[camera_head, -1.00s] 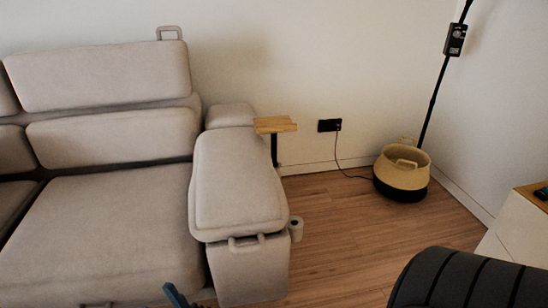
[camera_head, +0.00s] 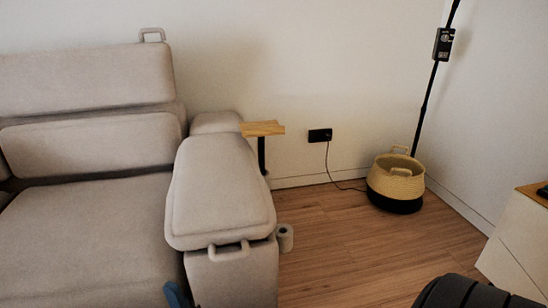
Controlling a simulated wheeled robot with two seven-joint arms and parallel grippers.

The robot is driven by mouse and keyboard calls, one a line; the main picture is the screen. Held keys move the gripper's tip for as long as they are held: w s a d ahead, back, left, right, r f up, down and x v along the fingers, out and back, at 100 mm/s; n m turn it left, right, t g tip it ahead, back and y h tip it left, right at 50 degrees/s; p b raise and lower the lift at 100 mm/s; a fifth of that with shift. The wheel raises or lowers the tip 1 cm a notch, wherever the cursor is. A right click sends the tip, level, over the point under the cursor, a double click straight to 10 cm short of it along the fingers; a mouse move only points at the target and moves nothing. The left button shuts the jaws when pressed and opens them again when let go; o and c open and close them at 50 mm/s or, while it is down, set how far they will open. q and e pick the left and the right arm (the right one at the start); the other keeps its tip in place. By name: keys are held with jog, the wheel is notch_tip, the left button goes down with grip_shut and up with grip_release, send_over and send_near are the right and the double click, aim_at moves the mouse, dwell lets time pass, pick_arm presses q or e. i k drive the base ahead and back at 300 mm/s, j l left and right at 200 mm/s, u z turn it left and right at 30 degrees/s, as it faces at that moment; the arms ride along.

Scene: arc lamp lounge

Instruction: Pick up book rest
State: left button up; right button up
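Nothing in view is clearly a book rest. A small light-wood top (camera_head: 262,128) on a dark post stands behind the right armrest of the sofa (camera_head: 222,190), and I cannot tell whether it is the book rest. A dark blue piece (camera_head: 175,295) is cut off by the bottom edge in front of the sofa. I cannot tell what it is. Neither of my grippers can be made out.
A beige and black basket (camera_head: 396,185) stands by the lamp pole (camera_head: 428,105) in the corner. A cord runs to the wall socket (camera_head: 320,135). A black ribbed thing (camera_head: 470,291) fills the bottom right, near a white cabinet (camera_head: 518,245). Wood floor lies clear between.

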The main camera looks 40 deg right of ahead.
aim_at(261, 139)
jog(key=l+z, duration=0.25)
jog(key=l, duration=0.2)
jog(key=i+l+z, duration=0.2)
jog(key=l, duration=0.2)
jog(key=i+l+z, duration=0.1)
jog(key=l+z, duration=0.15)
jog(key=l, duration=0.2)
jog(key=i+l+z, duration=0.25)
jog(key=l, duration=0.15)
jog(key=k, duration=0.1)
